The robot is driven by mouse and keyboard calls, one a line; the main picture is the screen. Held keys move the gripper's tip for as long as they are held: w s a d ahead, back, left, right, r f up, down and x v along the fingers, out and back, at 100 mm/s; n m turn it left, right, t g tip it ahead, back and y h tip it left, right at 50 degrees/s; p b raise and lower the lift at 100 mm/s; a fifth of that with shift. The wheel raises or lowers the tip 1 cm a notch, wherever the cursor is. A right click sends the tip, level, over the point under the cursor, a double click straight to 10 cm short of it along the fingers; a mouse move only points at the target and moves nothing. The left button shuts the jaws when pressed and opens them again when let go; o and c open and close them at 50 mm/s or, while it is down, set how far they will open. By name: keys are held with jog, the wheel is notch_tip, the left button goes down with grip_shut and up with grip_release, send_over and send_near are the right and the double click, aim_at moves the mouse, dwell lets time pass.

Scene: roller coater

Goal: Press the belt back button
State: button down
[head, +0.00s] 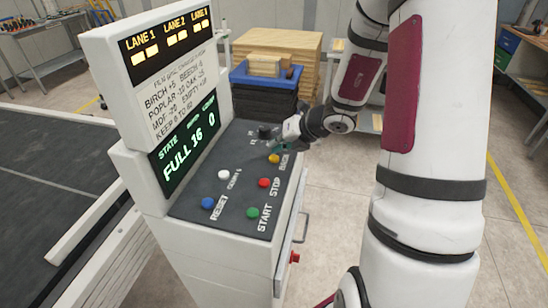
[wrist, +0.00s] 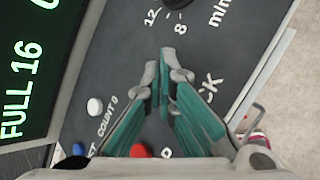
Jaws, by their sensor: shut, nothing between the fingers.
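The yellow button (head: 274,158) beside the label BACK sits on the dark sloped control panel (head: 237,185), near its right edge. My gripper (head: 277,146) is above the panel just behind that button in the head view; whether it touches anything is unclear. In the wrist view my gripper (wrist: 173,66) is shut with nothing held, its teal fingers close together over the panel. There the fingers hide the yellow button, and only the end of its label shows.
A black knob (head: 265,131) is close to the fingers. Red STOP (head: 264,183), green START (head: 253,212), white COUNT 0 (head: 223,174) and blue RESET (head: 208,202) buttons share the panel. The display (head: 186,145) reads FULL 16 0. A blue bin (head: 266,75) stands behind.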

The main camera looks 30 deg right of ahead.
jog(key=shift+f, duration=0.1)
dwell(0.3)
jog(key=shift+f+b, duration=0.35)
